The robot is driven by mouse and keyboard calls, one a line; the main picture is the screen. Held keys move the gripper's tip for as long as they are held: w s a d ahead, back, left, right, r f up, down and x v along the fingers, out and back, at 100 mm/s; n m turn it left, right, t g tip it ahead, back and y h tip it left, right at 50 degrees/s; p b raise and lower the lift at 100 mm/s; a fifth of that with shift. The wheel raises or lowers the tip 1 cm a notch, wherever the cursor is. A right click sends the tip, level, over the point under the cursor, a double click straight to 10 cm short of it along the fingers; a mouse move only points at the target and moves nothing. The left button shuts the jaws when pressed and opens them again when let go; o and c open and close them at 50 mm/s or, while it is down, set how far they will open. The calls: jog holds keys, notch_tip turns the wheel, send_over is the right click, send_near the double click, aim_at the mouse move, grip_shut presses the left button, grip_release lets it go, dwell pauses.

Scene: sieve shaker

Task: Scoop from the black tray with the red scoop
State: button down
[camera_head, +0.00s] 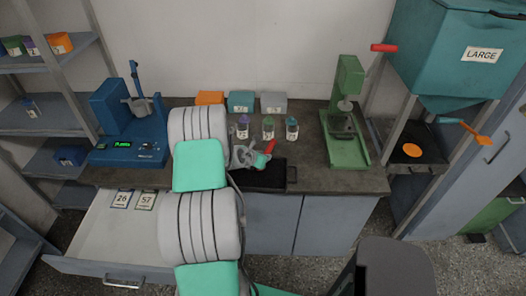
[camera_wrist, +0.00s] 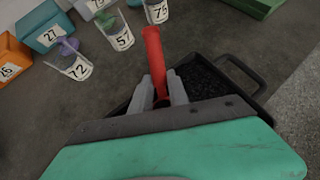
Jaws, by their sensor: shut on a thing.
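The red scoop (camera_wrist: 152,48) is held by my gripper (camera_wrist: 160,92); its fingers are shut on the red handle, which points up and away in the wrist view. In the head view the red handle (camera_head: 271,147) shows above my gripper (camera_head: 252,158). The scoop's bowl is hidden behind my gripper. The black tray (camera_head: 263,189) lies on the dark counter just in front of and below my gripper. The wrist view shows dark granular material inside the tray and its loop handle (camera_wrist: 247,76) at the right. I cannot tell whether the scoop touches the material.
Several labelled jars (camera_wrist: 118,36) stand just behind the tray, with orange, teal (camera_head: 241,101) and grey boxes further back. A blue machine (camera_head: 128,125) is at left, a green press (camera_head: 346,110) at right. An open drawer (camera_head: 95,220) juts out at front left. Counter right of the tray is clear.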

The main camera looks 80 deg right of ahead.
aim_at(268, 149)
jog(key=shift+s+d+r+y+p, duration=0.15)
jog(key=shift+d+y+p, duration=0.25)
jog(key=shift+y+p, duration=0.35)
jog(key=shift+f+b, duration=0.55)
jog(key=shift+b, duration=0.1)
jog(key=shift+d+r+h+b, duration=0.3)
jog(key=shift+r+h+b, duration=0.25)
jog(key=shift+b, duration=0.2)
jog(key=shift+s+d+r+p, duration=0.1)
jog(key=shift+d+r+p, duration=0.05)
jog(key=shift+r+p, duration=0.6)
jog(key=shift+s+d+t+y+p, duration=0.2)
jog(key=shift+d+t+y+p, duration=0.15)
jog(key=shift+y+p, duration=0.55)
jog(key=shift+d+y, duration=0.15)
jog(key=shift+y, duration=0.55)
jog(key=shift+d+t+y, duration=0.1)
jog(key=shift+t+y, duration=0.35)
jog(key=shift+y, duration=0.15)
